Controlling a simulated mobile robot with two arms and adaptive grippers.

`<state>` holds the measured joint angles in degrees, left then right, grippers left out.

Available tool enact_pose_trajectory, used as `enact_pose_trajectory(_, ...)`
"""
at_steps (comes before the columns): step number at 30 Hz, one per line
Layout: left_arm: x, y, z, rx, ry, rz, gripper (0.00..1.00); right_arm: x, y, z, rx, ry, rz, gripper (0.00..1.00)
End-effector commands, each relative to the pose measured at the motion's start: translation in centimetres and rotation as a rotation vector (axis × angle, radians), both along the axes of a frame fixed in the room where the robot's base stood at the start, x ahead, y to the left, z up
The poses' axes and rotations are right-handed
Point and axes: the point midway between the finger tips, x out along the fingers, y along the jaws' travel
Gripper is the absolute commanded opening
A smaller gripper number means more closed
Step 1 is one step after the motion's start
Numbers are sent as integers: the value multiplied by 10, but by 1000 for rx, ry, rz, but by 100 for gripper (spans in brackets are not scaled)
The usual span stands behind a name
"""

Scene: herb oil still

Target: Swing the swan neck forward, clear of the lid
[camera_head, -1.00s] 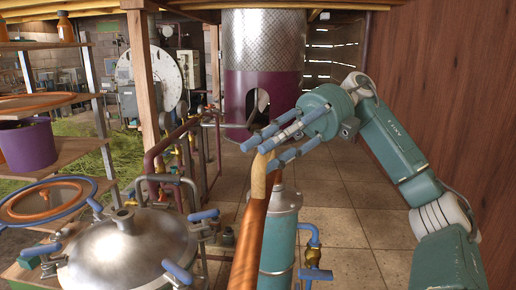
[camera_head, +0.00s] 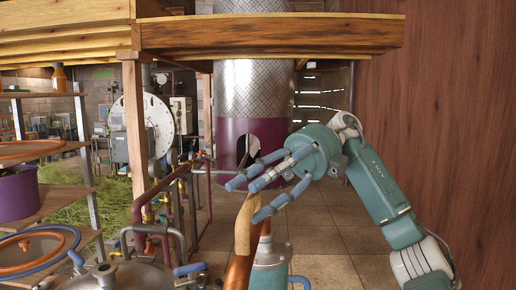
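The swan neck (camera_head: 240,262) is a copper pipe with a tan section (camera_head: 243,222) at its upper end, rising from the bottom edge just right of the lid. My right gripper (camera_head: 248,201) is at the top of that tan section, its blue fingers parted with two above and one below. The pipe's end shows between them, but I cannot tell whether they press on it. The domed steel lid (camera_head: 135,279) is at the lower left, mostly cut off by the frame. The neck appears to the right of the lid's knob. My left gripper is not in view.
A teal cylinder (camera_head: 270,254) stands just behind and right of the neck. Pipes and valves (camera_head: 164,215) stand behind the lid. Shelves (camera_head: 50,203) with a purple tub (camera_head: 18,194) are at the left. A wooden wall (camera_head: 440,110) is at the right. Tiled floor (camera_head: 335,235) is open between.

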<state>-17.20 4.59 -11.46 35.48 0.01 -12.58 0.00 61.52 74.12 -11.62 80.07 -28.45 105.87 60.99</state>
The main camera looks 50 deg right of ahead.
Motion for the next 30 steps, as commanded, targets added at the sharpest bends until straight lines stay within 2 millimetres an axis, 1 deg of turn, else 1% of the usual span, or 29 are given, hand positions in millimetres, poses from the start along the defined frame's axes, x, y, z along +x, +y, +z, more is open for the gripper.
enact_pose_trajectory(1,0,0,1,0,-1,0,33,-1,-1,20,28,-26,-7,33)
enact_pose_trajectory(3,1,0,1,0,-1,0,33,-1,-1,32,32,-29,-7,33)
enact_pose_trajectory(6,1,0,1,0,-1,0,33,-1,-1,46,32,-28,-8,33)
enact_pose_trajectory(12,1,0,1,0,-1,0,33,-1,-1,69,27,-23,-6,33)
enact_pose_trajectory(18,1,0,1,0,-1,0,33,-1,-1,79,24,-19,-8,33)
enact_pose_trajectory(27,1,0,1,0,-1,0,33,-1,-1,80,21,-17,-7,33)
enact_pose_trajectory(29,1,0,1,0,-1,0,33,-1,-1,80,21,-17,-7,24)
enact_pose_trajectory(30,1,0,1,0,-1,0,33,-1,-1,80,21,-17,-7,16)
